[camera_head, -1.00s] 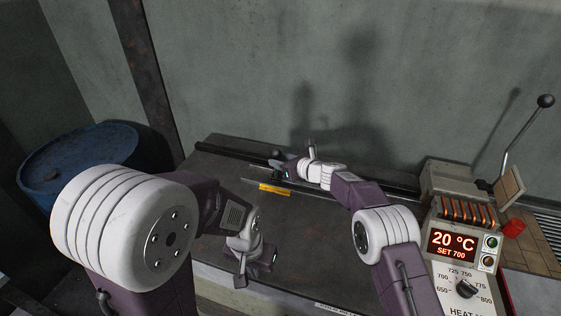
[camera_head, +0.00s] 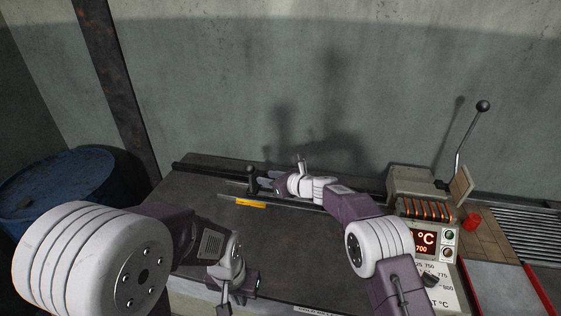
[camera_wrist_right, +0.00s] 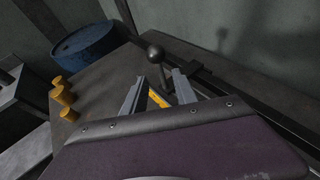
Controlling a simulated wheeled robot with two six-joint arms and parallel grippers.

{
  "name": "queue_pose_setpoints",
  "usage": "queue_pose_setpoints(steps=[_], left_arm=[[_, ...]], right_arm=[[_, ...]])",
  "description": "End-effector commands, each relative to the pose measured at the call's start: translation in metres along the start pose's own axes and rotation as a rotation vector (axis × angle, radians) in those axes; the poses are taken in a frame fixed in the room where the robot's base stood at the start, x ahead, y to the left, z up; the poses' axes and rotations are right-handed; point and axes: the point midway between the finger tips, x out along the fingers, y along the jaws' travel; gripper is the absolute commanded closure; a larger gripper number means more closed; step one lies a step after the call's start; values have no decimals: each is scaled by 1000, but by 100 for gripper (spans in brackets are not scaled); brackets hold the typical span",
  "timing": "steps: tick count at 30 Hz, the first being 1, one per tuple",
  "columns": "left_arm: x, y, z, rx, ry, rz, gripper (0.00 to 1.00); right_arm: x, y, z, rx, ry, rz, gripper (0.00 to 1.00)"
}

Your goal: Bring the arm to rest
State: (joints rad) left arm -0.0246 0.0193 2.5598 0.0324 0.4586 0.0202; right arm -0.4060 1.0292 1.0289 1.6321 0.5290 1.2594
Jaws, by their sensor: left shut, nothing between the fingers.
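My right gripper (camera_head: 266,184) is over the back part of the dark bench (camera_head: 290,240). In the right wrist view its two grey fingers (camera_wrist_right: 158,80) are spread with nothing between them. A lever with a round knob (camera_wrist_right: 155,53) stands just beyond the fingertips; in the head view the knob (camera_head: 250,171) is left of the gripper. My left gripper (camera_head: 252,284) hangs low at the bench's front edge, empty and shut. Its fingertips are hard to make out.
A yellow strip (camera_head: 250,204) lies on the bench. A heater (camera_head: 424,210) with glowing coils and a long lever (camera_head: 466,140) stands at right. A blue barrel (camera_head: 60,185) is at left. Several yellow cylinders (camera_wrist_right: 62,95) show in the wrist view. The bench middle is clear.

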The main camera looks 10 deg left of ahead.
Motion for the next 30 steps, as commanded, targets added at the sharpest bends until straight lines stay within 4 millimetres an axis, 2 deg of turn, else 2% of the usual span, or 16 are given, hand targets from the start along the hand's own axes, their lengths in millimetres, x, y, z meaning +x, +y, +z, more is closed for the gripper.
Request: queue_pose_setpoints(steps=[3, 5, 7, 9, 10, 11, 13, 17, 20, 24, 27, 30], left_arm=[[0, 0, 0, 0, 0, 0, 100], [0, 0, 0, 0, 0, 0, 100], [0, 0, 0, 0, 0, 0, 100], [0, 0, 0, 0, 0, 0, 100], [0, 0, 0, 0, 0, 0, 100], [0, 0, 0, 0, 0, 0, 100], [0, 0, 0, 0, 0, 0, 100], [0, 0, 0, 0, 0, 0, 100], [0, 0, 0, 0, 0, 0, 100], [0, 0, 0, 0, 0, 0, 100], [0, 0, 0, 0, 0, 0, 100], [0, 0, 0, 0, 0, 0, 100]], right_arm=[[-6, -11, 4, 2, -7, -17, 66], [-16, -22, 20, -6, -30, -37, 66], [-35, -38, 47, -21, -66, -70, 66], [-66, -56, 71, -32, -86, -113, 66], [-83, -64, 75, -46, -74, -132, 66], [-100, -69, 75, -67, -52, -147, 66], [-138, -75, 61, -149, 35, -172, 66], [-209, -67, 4, -415, 270, -157, 66], [-264, -44, -56, -671, 474, -64, 66], [-341, 6, -150, -1072, 728, 220, 66], [-388, 47, -210, -1352, 823, 516, 66], [-422, 81, -257, -1591, 821, 833, 66]])
